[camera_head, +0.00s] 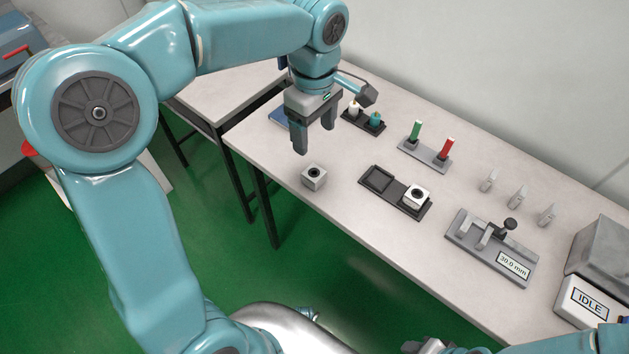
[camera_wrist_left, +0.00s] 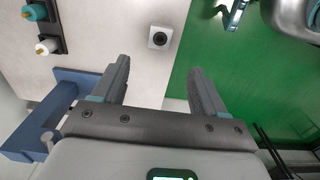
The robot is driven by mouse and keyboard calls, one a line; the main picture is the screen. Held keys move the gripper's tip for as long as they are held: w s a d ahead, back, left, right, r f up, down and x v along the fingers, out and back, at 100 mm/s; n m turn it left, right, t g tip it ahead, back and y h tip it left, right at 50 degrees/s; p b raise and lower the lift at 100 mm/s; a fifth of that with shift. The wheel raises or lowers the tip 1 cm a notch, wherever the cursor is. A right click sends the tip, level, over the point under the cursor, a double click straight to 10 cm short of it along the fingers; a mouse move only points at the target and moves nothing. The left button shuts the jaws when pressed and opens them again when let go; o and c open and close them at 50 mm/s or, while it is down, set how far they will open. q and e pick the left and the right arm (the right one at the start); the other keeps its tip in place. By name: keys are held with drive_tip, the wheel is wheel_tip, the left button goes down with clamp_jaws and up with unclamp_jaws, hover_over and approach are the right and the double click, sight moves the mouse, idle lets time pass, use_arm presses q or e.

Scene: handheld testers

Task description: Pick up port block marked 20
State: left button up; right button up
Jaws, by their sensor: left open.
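A small pale grey block with a dark round port (camera_head: 314,177) sits alone near the front edge of the table. It also shows in the left wrist view (camera_wrist_left: 160,38), beyond the fingertips. A similar block (camera_head: 416,196) sits in the right recess of a dark two-place tray (camera_head: 377,179). I cannot read a 20 on either block. My left gripper (camera_head: 314,137) is open and empty, above and slightly behind the loose block, with a gap between them. Its two fingers (camera_wrist_left: 160,72) are spread in the wrist view. A grey part of my right gripper (camera_head: 428,347) barely shows at the bottom edge.
A holder with white and teal plugs (camera_head: 363,119) stands behind my left gripper. A stand with green and red pins (camera_head: 425,154), a gauge fixture labelled 30.0 mm (camera_head: 490,248) and an IDLE box (camera_head: 588,300) stand rightward. Table around the loose block is clear.

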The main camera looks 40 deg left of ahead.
sight(314, 169)
use_arm(q)
wheel_tip(314, 169, down, 12)
drive_tip(key=shift+f+b, duration=0.15)
drive_tip(key=shift+b, duration=0.95)
drive_tip(key=c, duration=1.2)
